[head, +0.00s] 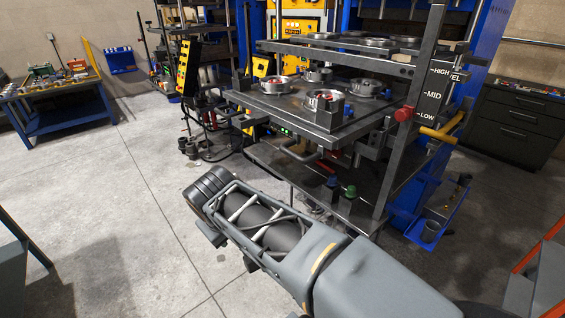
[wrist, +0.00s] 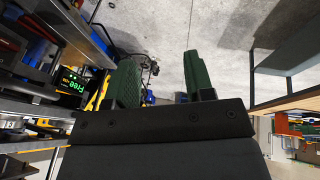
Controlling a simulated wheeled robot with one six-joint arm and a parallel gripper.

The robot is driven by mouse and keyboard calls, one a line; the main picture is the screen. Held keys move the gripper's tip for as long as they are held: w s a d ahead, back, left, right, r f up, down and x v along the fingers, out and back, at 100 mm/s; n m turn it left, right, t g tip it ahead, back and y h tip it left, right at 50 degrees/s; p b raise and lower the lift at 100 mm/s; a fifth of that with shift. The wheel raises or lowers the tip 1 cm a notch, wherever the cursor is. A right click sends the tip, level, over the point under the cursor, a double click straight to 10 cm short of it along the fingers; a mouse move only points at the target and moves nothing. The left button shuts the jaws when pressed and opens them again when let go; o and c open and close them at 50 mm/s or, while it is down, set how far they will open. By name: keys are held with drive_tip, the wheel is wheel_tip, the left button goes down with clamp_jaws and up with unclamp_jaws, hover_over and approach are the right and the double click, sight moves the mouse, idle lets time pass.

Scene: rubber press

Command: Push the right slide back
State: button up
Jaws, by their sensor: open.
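A dark metal slide plate (head: 262,103) sticks out from the press towards me at mid height. It carries several round moulds (head: 323,99), some with red pieces inside. A bar handle (head: 305,153) shows at its front, below the plate edge. I cannot tell for sure which part is the right slide. My arm reaches in from the bottom right, in front of and below the plate; its end is apart from it. In the wrist view my gripper (wrist: 160,80) shows two green fingers spread apart with nothing between them.
A lower shelf (head: 290,178) holds green and red knobs. An upright post with HIGH, MID and LOW marks (head: 437,95), a red knob (head: 403,114) and a yellow lever (head: 438,136) stand right. A blue workbench (head: 62,108) is far left. The floor at left is clear.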

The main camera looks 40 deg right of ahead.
drive_tip(key=w+d+g+h+b, duration=0.2)
drive_tip(key=w+d+h+b, duration=0.45)
drive_tip(key=d, duration=0.45)
drive_tip(key=m+g+h+b, duration=0.1)
drive_tip(key=g+h+b, duration=0.1)
drive_tip(key=h+b, duration=0.3)
approach(290, 155)
drive_tip(key=shift+g+h, duration=0.3)
drive_tip(key=shift+h, duration=0.35)
drive_tip(key=p+x, duration=0.1)
drive_tip(key=x, duration=0.2)
drive_tip(key=p+x, duration=0.1)
drive_tip(key=x, duration=0.3)
drive_tip(key=f+p+x, duration=0.1)
drive_tip(key=x, duration=0.3)
drive_tip(key=shift+w+f, duration=0.15)
drive_tip(key=shift+w, duration=0.1)
drive_tip(key=shift+d+f, duration=0.15)
drive_tip(key=shift+d, duration=0.55)
drive_tip(key=shift+c, duration=0.5)
clamp_jaws()
